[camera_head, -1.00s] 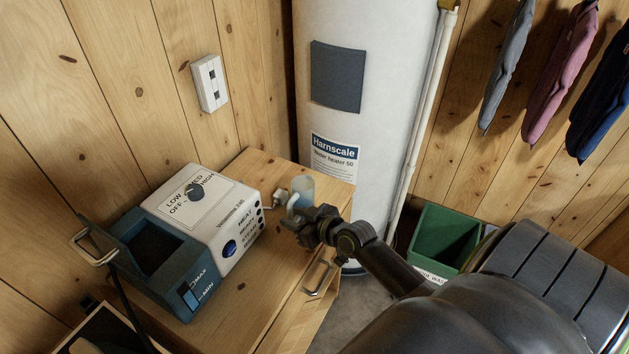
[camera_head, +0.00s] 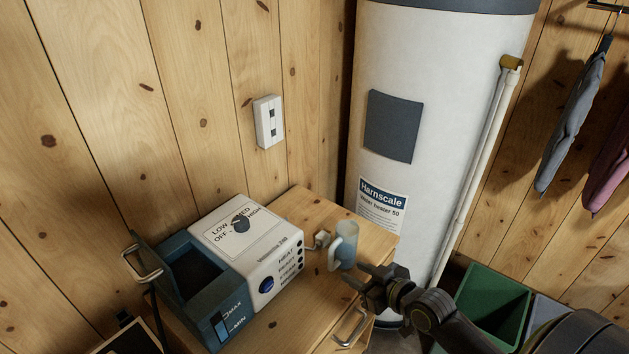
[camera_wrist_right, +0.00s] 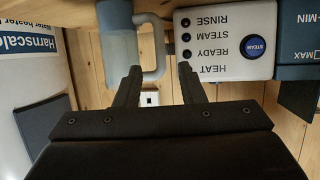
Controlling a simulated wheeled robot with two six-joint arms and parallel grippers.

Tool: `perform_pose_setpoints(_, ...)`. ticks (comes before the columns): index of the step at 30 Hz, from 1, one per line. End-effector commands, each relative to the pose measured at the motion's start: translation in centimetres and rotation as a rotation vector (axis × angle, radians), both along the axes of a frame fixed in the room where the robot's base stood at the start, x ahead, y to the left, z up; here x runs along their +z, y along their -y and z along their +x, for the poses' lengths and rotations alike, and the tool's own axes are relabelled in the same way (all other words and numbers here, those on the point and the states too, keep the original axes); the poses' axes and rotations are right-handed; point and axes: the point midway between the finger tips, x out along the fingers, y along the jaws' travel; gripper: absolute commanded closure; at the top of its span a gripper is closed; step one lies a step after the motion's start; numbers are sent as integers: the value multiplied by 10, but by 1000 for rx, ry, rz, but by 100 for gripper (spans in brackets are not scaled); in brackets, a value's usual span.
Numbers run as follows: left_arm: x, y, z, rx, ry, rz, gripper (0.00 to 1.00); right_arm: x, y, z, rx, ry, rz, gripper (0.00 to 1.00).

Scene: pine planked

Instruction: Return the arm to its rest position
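My right gripper (camera_head: 362,279) is in front of a clear bluish jug (camera_head: 347,243) with a pale handle, on the wooden cabinet top. In the right wrist view the gripper's two fingers (camera_wrist_right: 160,72) are apart with nothing held between them. The jug also shows there (camera_wrist_right: 118,45), upside down, with its handle beyond the finger gap. The gripper appears apart from the jug. My right arm reaches in from the lower right. My left gripper is in neither view.
A white and blue steam unit (camera_head: 247,254) stands left of the jug on the cabinet (camera_head: 315,215). A tall white water heater (camera_head: 440,110) with a pipe is behind. A green bin (camera_head: 493,300) is at right; clothes (camera_head: 575,115) hang on the wall.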

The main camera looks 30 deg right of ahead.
Motion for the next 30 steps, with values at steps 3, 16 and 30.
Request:
perform_pose_setpoints(3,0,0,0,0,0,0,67,0,0,0,0,0,0,64)
perform_pose_setpoints(16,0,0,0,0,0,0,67,-35,-34,-77,-34,-342,-95,64)
perform_pose_setpoints(30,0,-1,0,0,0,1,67,-37,-32,-196,-274,-786,-179,64)
